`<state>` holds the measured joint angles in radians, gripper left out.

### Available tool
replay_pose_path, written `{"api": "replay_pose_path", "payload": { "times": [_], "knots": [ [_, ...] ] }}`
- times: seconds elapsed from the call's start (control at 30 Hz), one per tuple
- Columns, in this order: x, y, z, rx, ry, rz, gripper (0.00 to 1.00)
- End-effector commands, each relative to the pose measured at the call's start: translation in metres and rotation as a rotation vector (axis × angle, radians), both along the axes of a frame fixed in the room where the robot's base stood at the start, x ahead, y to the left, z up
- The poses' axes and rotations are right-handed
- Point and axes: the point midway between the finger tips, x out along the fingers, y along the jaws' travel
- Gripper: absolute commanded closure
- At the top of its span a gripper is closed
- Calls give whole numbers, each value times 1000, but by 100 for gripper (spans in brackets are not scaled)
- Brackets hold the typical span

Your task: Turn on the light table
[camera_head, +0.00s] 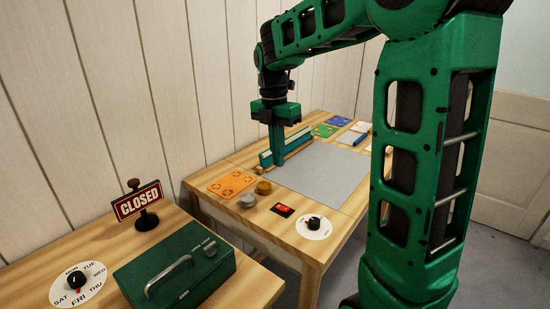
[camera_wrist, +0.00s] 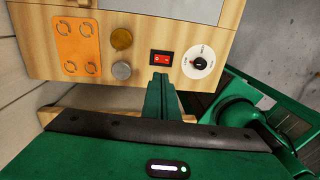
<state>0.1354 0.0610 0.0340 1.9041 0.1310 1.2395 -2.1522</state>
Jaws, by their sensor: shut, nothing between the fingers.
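The light table's flat grey panel (camera_head: 325,175) is set in a wooden tabletop and looks unlit. A red rocker switch (camera_head: 282,210) in a black frame sits at the table's near edge. It also shows in the wrist view (camera_wrist: 161,59). A white round dial with a black knob (camera_head: 314,227) is just right of the switch, and it shows in the wrist view too (camera_wrist: 199,62). My gripper (camera_head: 277,160) points down, shut and empty, above the table's back left part. In the wrist view its fingertips (camera_wrist: 160,82) appear just below the switch; contact does not show.
An orange card (camera_head: 232,184) and two small round pieces (camera_head: 256,190) lie left of the switch. A nearer table holds a green cash box (camera_head: 180,268), a CLOSED sign (camera_head: 138,202) and a weekday dial (camera_head: 78,283). Coloured cards (camera_head: 325,130) lie at the far end.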

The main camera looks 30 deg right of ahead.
Motion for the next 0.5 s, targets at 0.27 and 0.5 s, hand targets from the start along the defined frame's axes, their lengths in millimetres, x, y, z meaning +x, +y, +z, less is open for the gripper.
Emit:
{"api": "replay_pose_path", "payload": {
  "times": [0.27,0.5],
  "knots": [
    [-53,-22,-1,-43,-30,-448,100],
    [-128,-43,-12,-81,-67,-1099,100]
  ]
}}
